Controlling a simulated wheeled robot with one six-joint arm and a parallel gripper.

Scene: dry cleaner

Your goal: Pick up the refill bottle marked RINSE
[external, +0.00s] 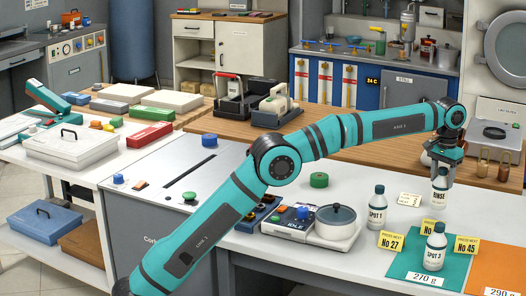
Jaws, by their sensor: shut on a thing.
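The white refill bottle marked RINSE (439,196) is upright at the right of the white counter in the external view. My gripper (440,174) points down over it from above and is shut on its upper part. The bottle's neck and cap are mostly hidden by the fingers.
The bottle marked SPOT 1 (376,212) stands to the left, and the bottle marked SPOT 3 (435,251) stands in front on a green mat (404,264). Yellow price cards, such as No 27 (391,241), stand close by. A scale with a round pan (335,222) is further left.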

